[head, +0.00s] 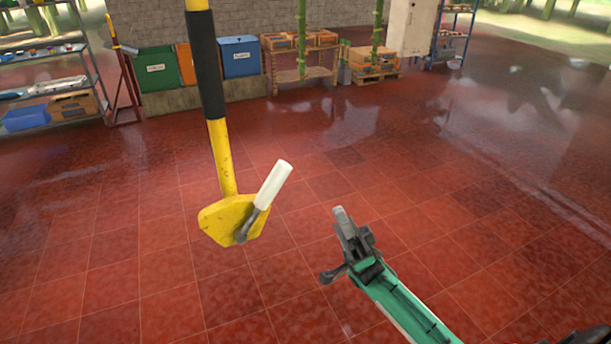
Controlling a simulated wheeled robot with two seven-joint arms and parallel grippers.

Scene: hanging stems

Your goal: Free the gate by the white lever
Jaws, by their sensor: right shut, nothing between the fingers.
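The white lever (273,185) is a white grip on a dark metal arm, fixed to a yellow plate (222,222). It tilts up and to the right. The plate sits at the lower end of a hanging yellow stem (223,155) with a black sleeve (206,65). My right gripper (340,212) is right of the lever and a little lower in the picture, apart from it. It is shut and empty. My left gripper is not in view. I cannot make out a gate.
Red tiled floor (130,260) lies open around the stem.

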